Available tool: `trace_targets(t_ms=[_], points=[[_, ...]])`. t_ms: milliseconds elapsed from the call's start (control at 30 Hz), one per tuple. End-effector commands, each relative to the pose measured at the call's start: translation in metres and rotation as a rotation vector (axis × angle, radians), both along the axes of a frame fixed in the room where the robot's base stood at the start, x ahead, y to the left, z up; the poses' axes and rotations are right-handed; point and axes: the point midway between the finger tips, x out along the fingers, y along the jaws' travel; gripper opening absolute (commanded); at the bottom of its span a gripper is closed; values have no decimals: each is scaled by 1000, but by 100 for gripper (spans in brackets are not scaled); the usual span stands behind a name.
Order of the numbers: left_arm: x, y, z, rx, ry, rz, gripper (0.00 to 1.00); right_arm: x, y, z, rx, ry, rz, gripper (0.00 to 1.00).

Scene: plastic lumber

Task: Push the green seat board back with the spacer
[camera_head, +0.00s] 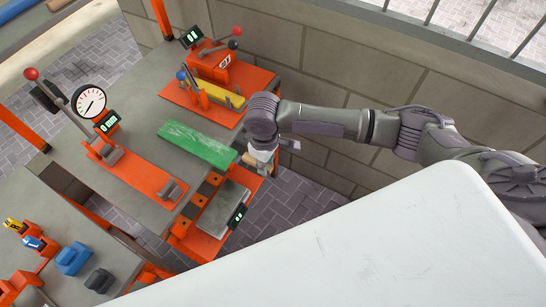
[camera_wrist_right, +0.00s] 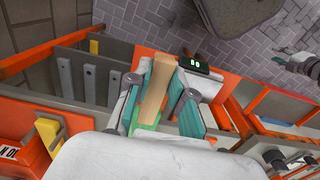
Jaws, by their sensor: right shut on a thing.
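The green seat board (camera_head: 198,145) lies flat on the grey bench top, its right end close to the bench edge. My right gripper (camera_head: 263,162) is beside that end, past the edge, pointing down. It is shut on the tan spacer (camera_wrist_right: 158,82), which shows between the teal fingers in the right wrist view. A green strip of the board (camera_wrist_right: 146,127) shows just below the spacer there. The wrist housing hides most of the board, and I cannot tell whether the spacer touches it. My left gripper is not in view.
An orange fixture with a yellow bar (camera_head: 222,95) stands behind the board. A dial gauge (camera_head: 89,103) on an orange rail is to its left. A scale plate (camera_head: 222,209) with a display sits in front. A stone wall (camera_head: 335,70) runs close behind my right arm.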

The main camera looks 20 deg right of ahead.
Motion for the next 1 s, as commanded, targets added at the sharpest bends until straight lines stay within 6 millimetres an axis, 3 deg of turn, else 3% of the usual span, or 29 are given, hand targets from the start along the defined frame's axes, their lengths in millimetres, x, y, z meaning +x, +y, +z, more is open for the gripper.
trace_targets(t_ms=[100, 367, 567, 1000], points=[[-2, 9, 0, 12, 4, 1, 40, 0, 1, -1, -1, -1, 5, 0], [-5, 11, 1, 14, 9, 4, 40, 0, 0, 0, -1, 0, 3, 0], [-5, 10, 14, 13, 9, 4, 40, -1, 0, 3, -2, 2, 1, 0], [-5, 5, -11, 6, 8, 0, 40, 11, 9, -44, -1, 2, 2, 0]])
